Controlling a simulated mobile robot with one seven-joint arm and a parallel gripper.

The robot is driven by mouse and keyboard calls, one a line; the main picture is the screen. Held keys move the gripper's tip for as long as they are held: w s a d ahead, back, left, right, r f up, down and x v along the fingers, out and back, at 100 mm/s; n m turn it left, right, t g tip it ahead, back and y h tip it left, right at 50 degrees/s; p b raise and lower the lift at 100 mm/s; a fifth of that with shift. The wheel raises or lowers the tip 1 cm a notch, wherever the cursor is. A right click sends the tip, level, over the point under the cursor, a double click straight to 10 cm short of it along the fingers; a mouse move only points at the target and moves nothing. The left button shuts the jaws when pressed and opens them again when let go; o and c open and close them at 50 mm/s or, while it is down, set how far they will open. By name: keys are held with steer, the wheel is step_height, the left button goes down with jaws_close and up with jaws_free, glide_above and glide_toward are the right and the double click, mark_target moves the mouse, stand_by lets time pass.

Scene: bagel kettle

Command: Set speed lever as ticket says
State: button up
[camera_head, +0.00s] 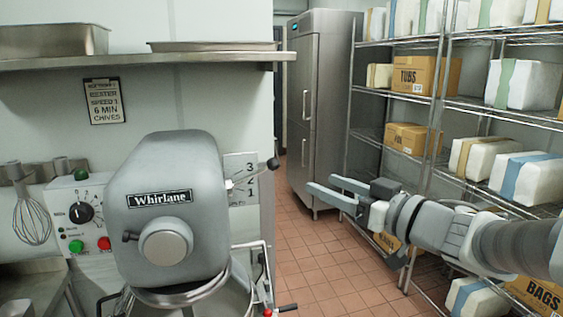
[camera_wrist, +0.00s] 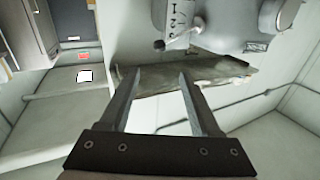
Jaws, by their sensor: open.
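The ticket (camera_head: 104,101) hangs on the wall at the left under the shelf. It reads speed 1, 6 min, chives; its top lines are hard to read. The grey Whirlane mixer (camera_head: 165,215) has a speed lever (camera_head: 273,163) with a black knob on its right side. The lever points right and slightly up, crossing between the 3 and the 1 on its number plate (camera_head: 240,172). The plate also shows in the wrist view (camera_wrist: 178,20). My gripper (camera_head: 322,184) is open and empty, right of the knob and apart from it; its fingers show in the wrist view (camera_wrist: 156,80).
A control panel (camera_head: 83,215) with a dial and buttons is left of the mixer. Wire shelving (camera_head: 440,100) with boxes is at the right, a steel fridge (camera_head: 320,105) behind. Tiled floor between is clear.

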mark_target(277, 167)
steer(key=x, duration=1.6)
steer(key=shift+w+a+p, duration=0.1)
steer(key=shift+w+p, duration=0.15)
steer(key=shift+p, duration=0.1)
steer(key=shift+c, duration=0.3)
steer(key=c, duration=0.9)
jaws_close()
steer(key=shift+f, duration=0.3)
